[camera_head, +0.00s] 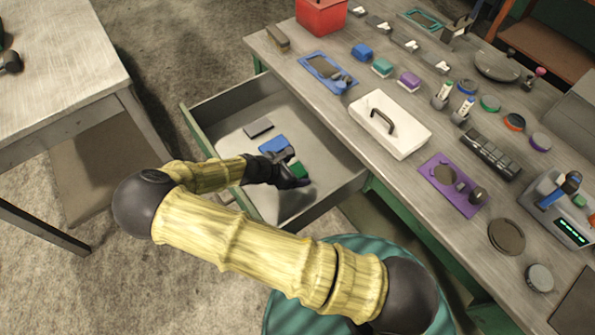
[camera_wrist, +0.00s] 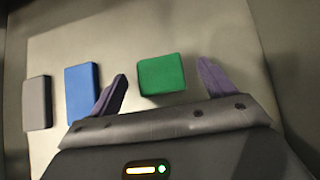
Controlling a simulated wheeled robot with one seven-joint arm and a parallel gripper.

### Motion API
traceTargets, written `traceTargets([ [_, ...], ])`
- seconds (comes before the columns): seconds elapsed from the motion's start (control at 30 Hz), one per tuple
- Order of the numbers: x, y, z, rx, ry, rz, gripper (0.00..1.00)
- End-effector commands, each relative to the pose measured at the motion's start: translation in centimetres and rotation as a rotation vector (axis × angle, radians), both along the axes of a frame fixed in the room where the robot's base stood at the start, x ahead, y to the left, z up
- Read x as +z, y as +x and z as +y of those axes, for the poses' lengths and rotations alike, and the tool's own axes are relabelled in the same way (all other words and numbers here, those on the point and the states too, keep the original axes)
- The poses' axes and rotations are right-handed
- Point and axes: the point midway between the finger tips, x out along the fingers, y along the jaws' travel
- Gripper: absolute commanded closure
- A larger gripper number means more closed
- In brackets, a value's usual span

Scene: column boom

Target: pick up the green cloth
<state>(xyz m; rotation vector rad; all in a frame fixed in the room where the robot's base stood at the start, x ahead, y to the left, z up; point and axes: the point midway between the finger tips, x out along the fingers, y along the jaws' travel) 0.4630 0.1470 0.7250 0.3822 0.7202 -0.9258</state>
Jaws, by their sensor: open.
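The green cloth (camera_wrist: 162,75) is a small folded block lying on the floor of the open drawer. In the wrist view it lies between the two purple fingers of my gripper (camera_wrist: 162,85), with a gap on each side. The gripper is open and holds nothing. In the head view my gripper (camera_head: 293,178) is down inside the drawer (camera_head: 228,112), and the green cloth (camera_head: 298,169) shows beside it, partly hidden by it.
A blue cloth (camera_wrist: 83,93) and a grey cloth (camera_wrist: 37,102) lie left of the green one in the drawer. The drawer walls surround my gripper. The workbench (camera_head: 300,62) above carries a white lidded box (camera_head: 385,135) and several small items.

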Motion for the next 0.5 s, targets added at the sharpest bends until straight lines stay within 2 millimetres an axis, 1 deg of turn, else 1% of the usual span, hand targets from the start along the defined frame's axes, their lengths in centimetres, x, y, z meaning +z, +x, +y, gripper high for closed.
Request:
traceTargets([
  [0.03,-0.56,0.26,-0.45,-0.001,-0.001,0.000,0.18],
  [0.13,-1.11,0.60,-0.85,0.000,0.001,0.001,0.18],
  [0.5,-1.20,0.64,-0.86,0.001,0.002,0.000,0.18],
])
